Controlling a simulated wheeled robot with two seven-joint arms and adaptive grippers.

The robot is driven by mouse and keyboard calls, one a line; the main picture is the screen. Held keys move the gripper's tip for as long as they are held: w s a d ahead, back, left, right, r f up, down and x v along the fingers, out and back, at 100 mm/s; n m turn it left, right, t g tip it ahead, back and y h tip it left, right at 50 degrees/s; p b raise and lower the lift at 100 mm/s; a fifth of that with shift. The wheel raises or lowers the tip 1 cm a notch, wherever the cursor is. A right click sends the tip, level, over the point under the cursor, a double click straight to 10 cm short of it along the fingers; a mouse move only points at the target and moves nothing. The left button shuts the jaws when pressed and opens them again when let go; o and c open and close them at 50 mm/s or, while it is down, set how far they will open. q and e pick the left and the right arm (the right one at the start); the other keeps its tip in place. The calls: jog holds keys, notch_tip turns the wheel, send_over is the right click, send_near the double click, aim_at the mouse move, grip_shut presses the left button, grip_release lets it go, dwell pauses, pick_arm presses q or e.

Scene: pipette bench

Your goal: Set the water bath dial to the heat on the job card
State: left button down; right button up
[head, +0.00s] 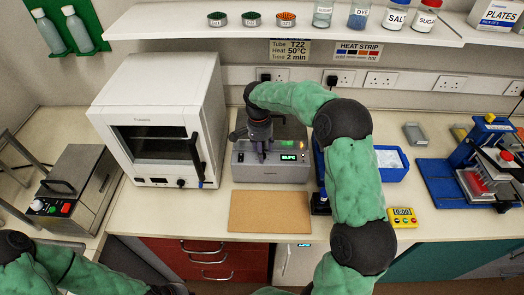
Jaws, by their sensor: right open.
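The job card (290,50) on the back wall reads tube T22, heat 50°C, time 2 min. The grey unit with a lit green display (289,157), which I take as the water bath (242,172), stands mid-bench. Its display digits are too small to read surely. My right gripper (261,156) reaches down over the left part of the unit, at its front panel. It is open. The dial is hidden behind the gripper, and I cannot tell whether the fingers touch it. My left arm shows at lower left; its gripper is out of frame.
A white oven (155,110) stands close at the left. A brown board (270,211) lies in front of the bath. A blue tray (394,174) with white contents and a yellow timer (403,217) are to the right. The shelf (300,29) with jars overhangs the back.

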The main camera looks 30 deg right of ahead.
notch_tip(320, 180, up, 11)
jog(key=shift+w+a, duration=0.2)
jog(key=shift+w, duration=0.15)
dwell(0.4)
